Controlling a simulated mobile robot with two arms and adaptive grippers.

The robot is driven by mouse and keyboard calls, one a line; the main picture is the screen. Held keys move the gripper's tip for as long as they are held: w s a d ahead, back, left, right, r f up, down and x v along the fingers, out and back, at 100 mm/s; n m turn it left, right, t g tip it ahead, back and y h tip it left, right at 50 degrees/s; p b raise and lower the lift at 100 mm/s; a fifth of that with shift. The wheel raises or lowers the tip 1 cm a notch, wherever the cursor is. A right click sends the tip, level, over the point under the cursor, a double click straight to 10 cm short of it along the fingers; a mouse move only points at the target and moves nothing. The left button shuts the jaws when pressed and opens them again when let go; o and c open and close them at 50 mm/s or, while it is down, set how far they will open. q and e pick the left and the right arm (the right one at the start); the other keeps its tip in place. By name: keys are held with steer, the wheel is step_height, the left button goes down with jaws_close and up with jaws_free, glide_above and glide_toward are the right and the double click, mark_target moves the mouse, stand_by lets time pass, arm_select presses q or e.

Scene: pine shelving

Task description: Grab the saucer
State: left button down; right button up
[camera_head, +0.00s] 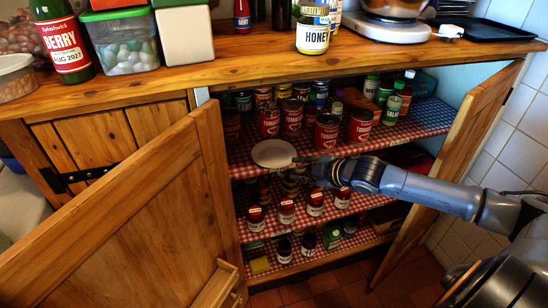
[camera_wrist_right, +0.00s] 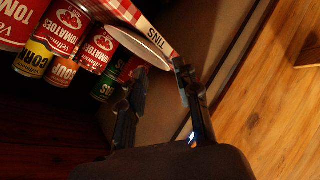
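The white saucer (camera_head: 273,153) is in front of the upper shelf of the open cupboard in the head view, just left of my right gripper (camera_head: 308,161). It also shows in the right wrist view (camera_wrist_right: 138,47) as a thin, tilted pale disc. In that view my right gripper (camera_wrist_right: 159,68) has its two fingers apart, with the saucer's near rim at the gap between the fingertips. A gap shows between the fingers, and I cannot tell whether either one touches the rim. My left gripper is not in view.
Red tomato tins (camera_head: 327,131) stand on the checked upper shelf (camera_head: 425,120) close behind the saucer. Jars (camera_head: 286,211) stand on the shelf below. Open wooden doors (camera_head: 130,215) flank the cupboard. The countertop (camera_head: 250,62) above holds a honey jar (camera_head: 313,30) and containers.

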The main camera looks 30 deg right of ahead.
mark_target(279, 167)
steer(key=shift+a+r+x, duration=0.1)
steer(key=shift+a+x, duration=0.1)
steer(key=shift+x, duration=0.8)
steer(key=shift+a+r+x, duration=0.1)
steer(key=shift+a+x, duration=0.1)
steer(key=shift+x, duration=0.85)
steer(key=shift+a+r+x, duration=0.1)
steer(key=shift+a+x, duration=0.05)
steer(key=shift+x, duration=0.85)
steer(key=shift+c, duration=0.2)
steer(key=shift+f, duration=0.1)
jaws_close()
